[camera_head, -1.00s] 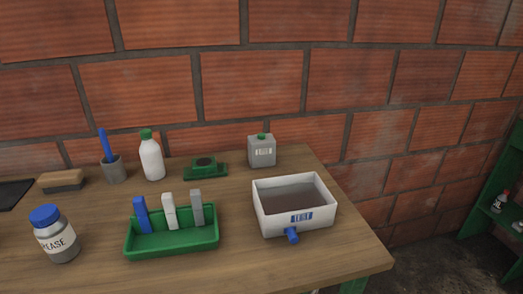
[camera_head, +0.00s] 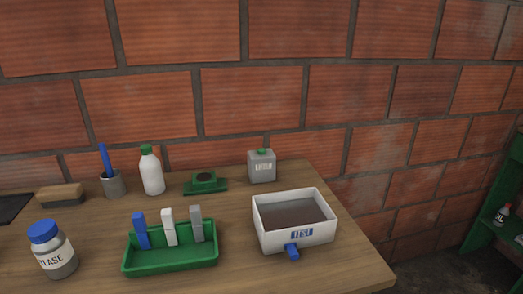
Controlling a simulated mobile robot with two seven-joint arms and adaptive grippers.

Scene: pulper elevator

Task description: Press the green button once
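Neither of my grippers is in view.
On the wooden table (camera_head: 100,215) stand a grease jar (camera_head: 53,250), a green tray (camera_head: 170,260) with several upright blocks, a white box (camera_head: 293,222) with a blue tap, a white bottle (camera_head: 152,172), a brush (camera_head: 60,196) and a grey cup (camera_head: 113,184). A green shelf (camera_head: 497,200) stands at the right.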

